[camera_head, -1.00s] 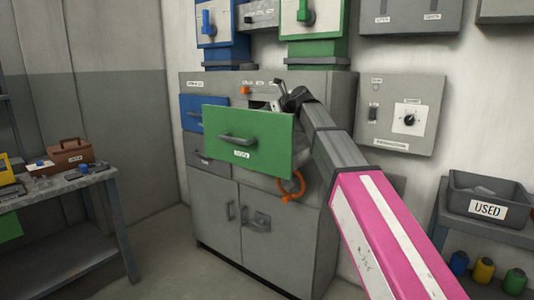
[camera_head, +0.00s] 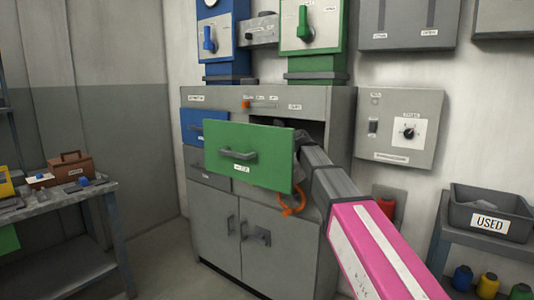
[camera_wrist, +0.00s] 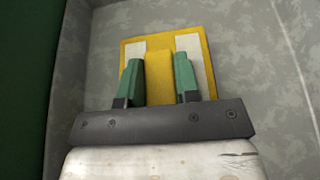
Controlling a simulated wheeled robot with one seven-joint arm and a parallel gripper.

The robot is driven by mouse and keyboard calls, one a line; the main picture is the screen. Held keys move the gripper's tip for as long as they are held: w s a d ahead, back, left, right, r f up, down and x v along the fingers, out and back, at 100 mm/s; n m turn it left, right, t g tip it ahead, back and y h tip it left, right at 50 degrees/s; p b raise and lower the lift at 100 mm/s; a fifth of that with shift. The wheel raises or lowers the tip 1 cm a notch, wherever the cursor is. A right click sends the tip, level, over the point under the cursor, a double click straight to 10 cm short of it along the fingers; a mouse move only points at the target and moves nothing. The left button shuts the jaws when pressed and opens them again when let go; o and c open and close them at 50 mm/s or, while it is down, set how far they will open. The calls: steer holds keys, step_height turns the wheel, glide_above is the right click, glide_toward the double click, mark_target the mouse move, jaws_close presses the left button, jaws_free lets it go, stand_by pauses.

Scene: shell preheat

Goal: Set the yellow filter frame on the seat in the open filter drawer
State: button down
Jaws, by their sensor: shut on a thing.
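The green-fronted filter drawer (camera_head: 225,145) is pulled out of the grey cabinet. In the head view my arm reaches down behind its front, which hides my gripper and the frame. In the wrist view my gripper (camera_wrist: 159,85) has its two green fingers shut on the raised yellow middle of the yellow filter frame (camera_wrist: 205,42). White strips show on either side of that middle. A mottled grey surface (camera_wrist: 250,75) lies beyond the frame. I cannot tell whether the frame touches it, and I cannot make out the seat.
The drawer's dark green inner side (camera_wrist: 20,70) runs along the left of the wrist view. An orange hose-like loop (camera_head: 292,203) hangs under the drawer. A workbench (camera_head: 60,195) stands at left, a grey bin marked USED (camera_head: 485,205) at right. The floor between is clear.

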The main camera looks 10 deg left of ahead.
steer(key=c, duration=0.8)
jaws_free()
steer(key=shift+f, duration=0.1)
steer(key=shift+c, duration=0.2)
steer(key=v, duration=1.2)
steer(key=shift+r, duration=0.2)
